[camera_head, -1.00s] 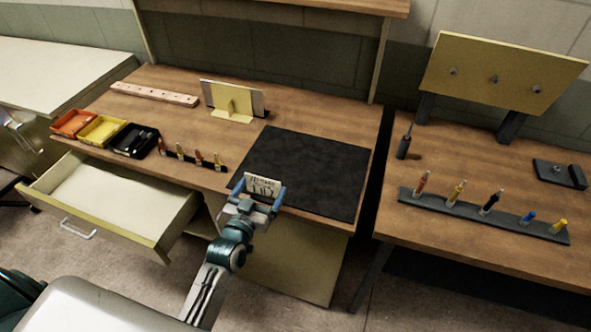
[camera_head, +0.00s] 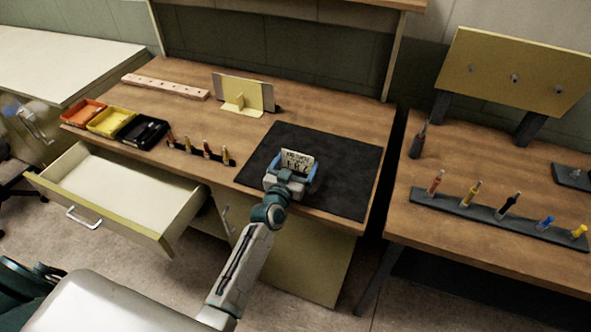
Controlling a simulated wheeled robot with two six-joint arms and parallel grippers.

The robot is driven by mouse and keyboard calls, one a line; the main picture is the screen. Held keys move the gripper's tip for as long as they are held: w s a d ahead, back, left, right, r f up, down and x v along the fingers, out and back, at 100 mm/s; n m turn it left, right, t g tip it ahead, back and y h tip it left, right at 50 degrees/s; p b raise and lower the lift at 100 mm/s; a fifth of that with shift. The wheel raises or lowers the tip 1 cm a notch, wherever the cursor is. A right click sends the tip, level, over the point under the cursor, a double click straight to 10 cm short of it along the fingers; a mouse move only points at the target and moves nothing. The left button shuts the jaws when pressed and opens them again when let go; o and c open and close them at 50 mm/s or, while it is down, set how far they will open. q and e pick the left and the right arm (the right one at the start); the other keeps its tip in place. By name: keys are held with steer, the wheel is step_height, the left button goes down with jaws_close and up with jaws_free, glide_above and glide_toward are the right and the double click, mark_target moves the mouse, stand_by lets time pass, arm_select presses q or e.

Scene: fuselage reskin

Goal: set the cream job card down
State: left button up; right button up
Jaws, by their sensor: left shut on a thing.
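The cream job card (camera_head: 298,161) has dark lettering and shows in the head view above the black mat (camera_head: 341,185). My left gripper (camera_head: 291,173) is shut on the card and holds it tilted up, facing me. The gripper hides the card's lower part. Whether the card touches the mat cannot be told. My right gripper is not in view.
A yellow stand with a panel (camera_head: 243,97) is behind the mat. Left are a row of small tools (camera_head: 205,151), orange, yellow and black trays (camera_head: 138,132), and an open drawer (camera_head: 122,195). A second bench (camera_head: 440,233) stands right, beyond a gap.

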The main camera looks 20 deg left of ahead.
arm_select(q)
steer(key=o, duration=0.7)
steer(key=shift+f, duration=0.1)
